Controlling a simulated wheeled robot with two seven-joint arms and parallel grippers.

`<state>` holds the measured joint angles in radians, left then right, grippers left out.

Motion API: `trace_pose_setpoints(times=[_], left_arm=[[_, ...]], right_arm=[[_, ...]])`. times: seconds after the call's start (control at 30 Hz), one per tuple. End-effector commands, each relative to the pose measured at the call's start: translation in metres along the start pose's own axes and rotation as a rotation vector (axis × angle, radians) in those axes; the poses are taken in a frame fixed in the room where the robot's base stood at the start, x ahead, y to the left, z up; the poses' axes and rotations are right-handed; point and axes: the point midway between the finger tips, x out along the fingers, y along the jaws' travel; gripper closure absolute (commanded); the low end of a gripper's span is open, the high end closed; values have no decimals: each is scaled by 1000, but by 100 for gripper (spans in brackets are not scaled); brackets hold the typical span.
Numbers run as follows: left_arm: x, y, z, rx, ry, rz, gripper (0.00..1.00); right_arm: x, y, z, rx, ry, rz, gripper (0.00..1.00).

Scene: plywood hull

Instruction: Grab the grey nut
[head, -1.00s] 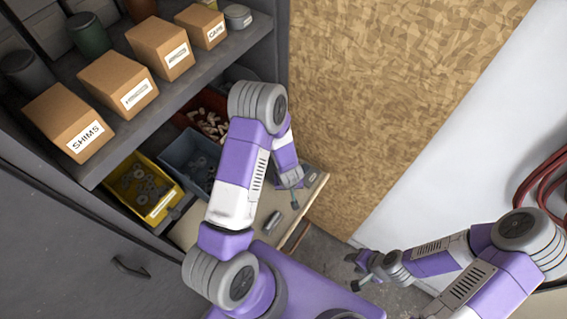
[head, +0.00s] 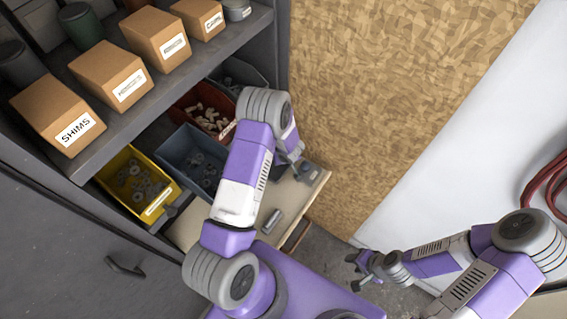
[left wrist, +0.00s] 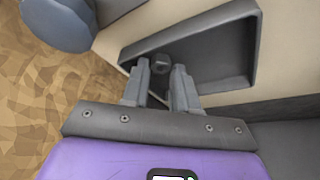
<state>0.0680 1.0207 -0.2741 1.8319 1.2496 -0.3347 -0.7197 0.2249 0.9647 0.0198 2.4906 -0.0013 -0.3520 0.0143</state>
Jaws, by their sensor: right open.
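The grey nut (left wrist: 161,62) shows in the left wrist view as a small dark round piece in a dark grey tray (left wrist: 215,48). My left gripper (left wrist: 161,70) has its two fingers apart, with the nut showing between and just beyond their tips. I cannot tell whether they touch it. In the head view the left gripper (head: 293,165) is partly hidden by its own arm, beside the small tray (head: 311,174) on the wooden worktop; the nut cannot be made out there. My right gripper (head: 357,272) is open and empty, low over the floor at the right.
A grey cylinder (head: 270,221) lies on the worktop (head: 293,205). Yellow (head: 163,211), blue (head: 170,158) and red (head: 185,102) bins of small parts stand under a shelf with cardboard boxes (head: 60,110). A chipboard wall (head: 390,90) rises beyond the worktop.

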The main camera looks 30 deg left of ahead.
Motion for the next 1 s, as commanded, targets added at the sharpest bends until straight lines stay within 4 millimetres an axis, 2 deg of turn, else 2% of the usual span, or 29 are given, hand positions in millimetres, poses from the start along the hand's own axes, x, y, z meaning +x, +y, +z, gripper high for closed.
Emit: trace_pose_setpoints(times=[0.23,0.43,0.73,0.87,1.0], left_arm=[[2,0,0,0,0,1,72],[2,0,0,0,0,1,100],[-1,0,-1,1,1,1,100],[-16,1,-8,1,2,2,100],[-46,1,-20,1,2,3,100]], right_arm=[[0,0,0,0,0,0,58],[0,0,0,0,0,0,58],[-1,0,0,0,0,0,58],[-9,-3,0,0,0,0,58],[-24,-9,1,0,0,0,58]])
